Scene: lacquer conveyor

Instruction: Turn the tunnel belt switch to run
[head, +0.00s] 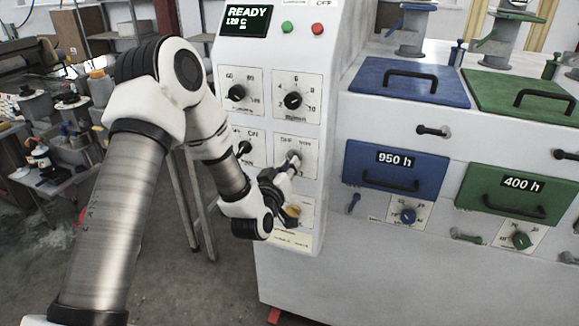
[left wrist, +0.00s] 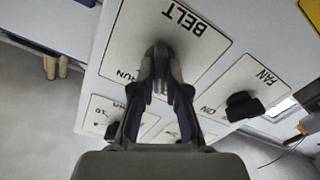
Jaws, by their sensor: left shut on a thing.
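The belt switch (head: 295,158) is on the lower right plate of the white control panel. In the left wrist view its dark knob (left wrist: 160,52) stands on a plate reading BELT, with RUN at the plate's lower left, seen upside down. My left gripper (head: 288,172) reaches the switch from the front. In the left wrist view my left gripper (left wrist: 160,88) has its fingers closed around the knob. The fingertips hide much of the knob, so I cannot tell exactly where it points. My right gripper is not in view.
The fan switch (left wrist: 243,106) sits beside the belt plate, with two upper dials (head: 292,100) above. The screen (head: 246,20) reads READY. Blue drawer (head: 395,170) and green drawer (head: 515,194) fronts are to the right. A cluttered bench (head: 60,180) stands at left.

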